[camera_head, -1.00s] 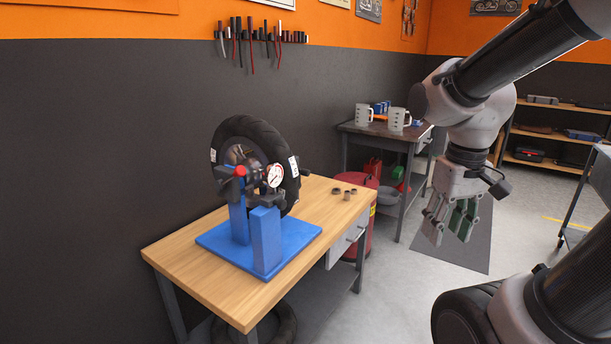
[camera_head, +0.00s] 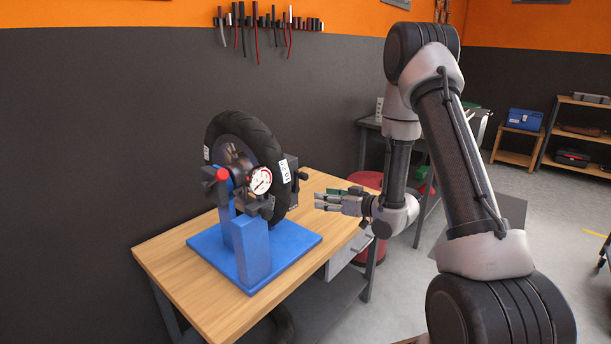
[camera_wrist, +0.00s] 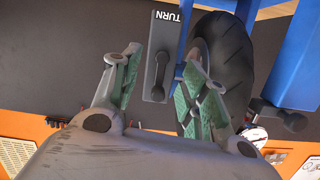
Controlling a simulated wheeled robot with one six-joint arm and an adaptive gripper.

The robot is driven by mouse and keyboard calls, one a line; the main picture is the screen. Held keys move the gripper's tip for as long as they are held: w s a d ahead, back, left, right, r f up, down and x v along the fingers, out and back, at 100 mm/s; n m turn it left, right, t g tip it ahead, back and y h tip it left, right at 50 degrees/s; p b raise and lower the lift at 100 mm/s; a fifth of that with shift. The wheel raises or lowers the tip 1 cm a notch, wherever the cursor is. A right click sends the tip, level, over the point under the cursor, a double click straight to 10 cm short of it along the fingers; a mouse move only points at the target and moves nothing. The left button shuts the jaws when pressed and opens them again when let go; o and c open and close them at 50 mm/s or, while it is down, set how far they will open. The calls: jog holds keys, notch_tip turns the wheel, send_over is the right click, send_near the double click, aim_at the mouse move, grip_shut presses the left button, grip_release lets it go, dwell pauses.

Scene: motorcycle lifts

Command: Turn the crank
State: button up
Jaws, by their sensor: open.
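In the wrist view, a grey crank (camera_wrist: 158,73) sits on a dark plate marked TURN (camera_wrist: 164,35). It lies between my open fingers in the picture, apart from both as far as I can tell. In the head view, the crank's dark housing with a small handle (camera_head: 302,176) shows at the right side of the wheel stand. My gripper (camera_head: 322,200) is open and empty, to the right of the stand and above the table, pointing left toward it. It also fills the lower wrist view (camera_wrist: 164,55) with green-padded fingers. The gap to the crank is hard to judge.
A black tyre (camera_head: 248,132) stands on a blue stand (camera_head: 252,250) with a dial gauge (camera_head: 260,181) and red knob (camera_head: 222,174). The wooden table (camera_head: 185,275) has free room at the front. The tyre is close beside my right-hand finger in the wrist view.

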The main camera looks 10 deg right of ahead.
jog(key=t+y, duration=0.1)
jog(key=y, duration=0.1)
send_near(307, 178)
jog(key=x, duration=0.3)
jog(key=shift+t, duration=0.3)
jog(key=x, duration=0.7)
jog(key=shift+w+a, duration=0.2)
jog(key=shift+a, duration=0.05)
jog(key=shift+c, duration=0.3)
grip_shut()
